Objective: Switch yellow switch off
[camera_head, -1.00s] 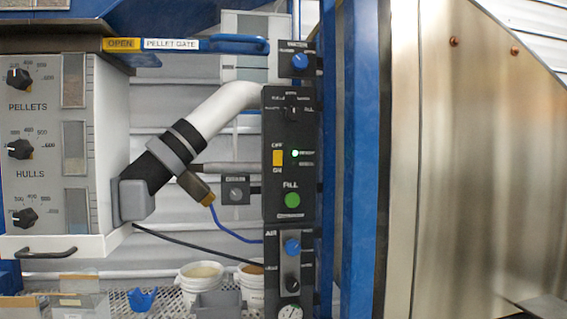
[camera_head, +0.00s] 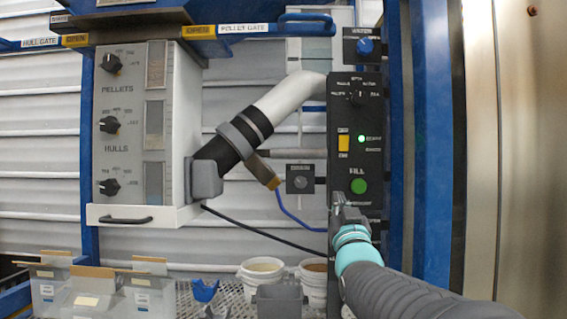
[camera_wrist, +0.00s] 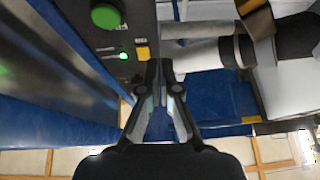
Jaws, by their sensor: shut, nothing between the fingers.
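The yellow switch (camera_head: 343,143) is on the black control panel (camera_head: 374,201), between the OFF and ON labels and left of a lit green lamp (camera_head: 361,139). I cannot tell which way it is set. In the wrist view the yellow switch (camera_wrist: 142,54) shows just ahead of the fingertips, slightly left. My gripper (camera_head: 345,203) is in front of the panel's lower part, below the switch in the head view. In the wrist view my gripper (camera_wrist: 159,66) is shut and empty. I cannot tell whether it touches the panel.
A round green FILL button (camera_head: 358,186) is below the switch, close to my gripper. A white and black pipe (camera_head: 284,97) is left of the panel, and a blue post (camera_head: 437,130) is right. White buckets (camera_head: 262,272) stand below.

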